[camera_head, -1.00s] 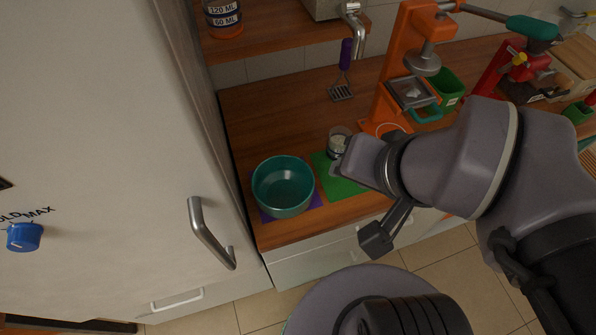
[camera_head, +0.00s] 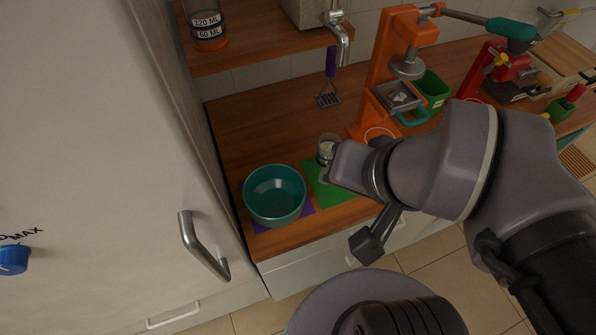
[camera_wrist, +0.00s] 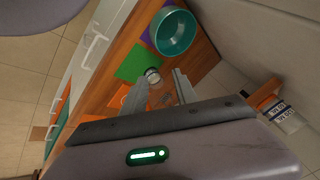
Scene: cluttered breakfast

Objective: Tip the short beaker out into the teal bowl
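The short clear beaker (camera_head: 327,146), with something pale in it, stands at the back edge of a green mat (camera_head: 318,187). It also shows in the wrist view (camera_wrist: 153,75), near the tip of one finger. The teal bowl (camera_head: 275,195) stands on a purple mat left of the beaker and looks empty; it is at the top of the wrist view (camera_wrist: 172,32). My gripper (camera_wrist: 161,76) has its two fingers spread apart and does not visibly hold anything.
An orange press (camera_head: 385,80) stands behind and right of the beaker. A labelled container with orange contents (camera_head: 207,28) sits on the shelf. A tall pale cabinet (camera_head: 90,130) borders the counter on the left.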

